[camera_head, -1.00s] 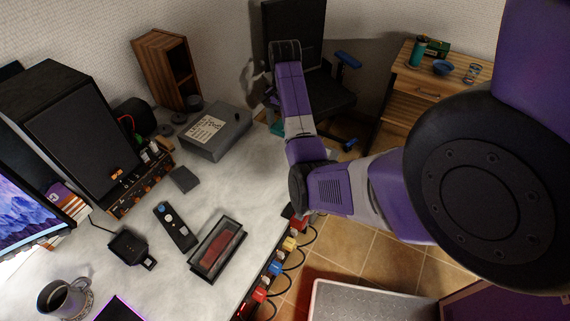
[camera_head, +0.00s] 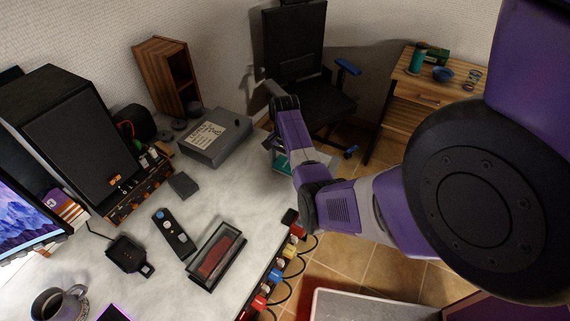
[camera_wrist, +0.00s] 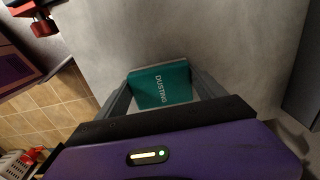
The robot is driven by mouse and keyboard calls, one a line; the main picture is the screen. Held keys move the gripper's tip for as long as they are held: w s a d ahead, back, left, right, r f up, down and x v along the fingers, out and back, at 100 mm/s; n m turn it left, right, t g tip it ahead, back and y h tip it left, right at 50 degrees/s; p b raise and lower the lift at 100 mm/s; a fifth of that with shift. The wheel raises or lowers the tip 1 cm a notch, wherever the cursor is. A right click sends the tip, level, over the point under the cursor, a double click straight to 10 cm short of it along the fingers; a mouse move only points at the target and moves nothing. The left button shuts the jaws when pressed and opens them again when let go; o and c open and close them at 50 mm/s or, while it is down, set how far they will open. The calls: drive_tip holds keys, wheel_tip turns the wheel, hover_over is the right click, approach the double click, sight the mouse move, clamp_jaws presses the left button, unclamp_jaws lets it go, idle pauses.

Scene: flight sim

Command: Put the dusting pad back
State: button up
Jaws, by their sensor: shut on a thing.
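The dusting pad (camera_wrist: 162,88) is a flat teal block with the white word DUSTING on top. In the wrist view it sits between the two fingers of my gripper (camera_wrist: 160,84), which is shut on it, above the pale desk top (camera_wrist: 235,45). In the head view a teal part of the pad (camera_head: 281,163) shows beside my arm, near the desk's right far edge. The fingers are mostly hidden there behind my arm. Whether the pad touches the desk is not clear.
A grey box with a paper label (camera_head: 215,137) stands left of the pad. A black chair (camera_head: 300,55) stands behind. The desk middle is fairly clear.

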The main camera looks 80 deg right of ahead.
sight(285, 164)
drive_tip(key=shift+f, duration=0.1)
drive_tip(key=o, duration=1.2)
drive_tip(key=shift+c, duration=0.2)
wheel_tip(285, 164, up, 12)
drive_tip(key=shift+b, duration=0.45)
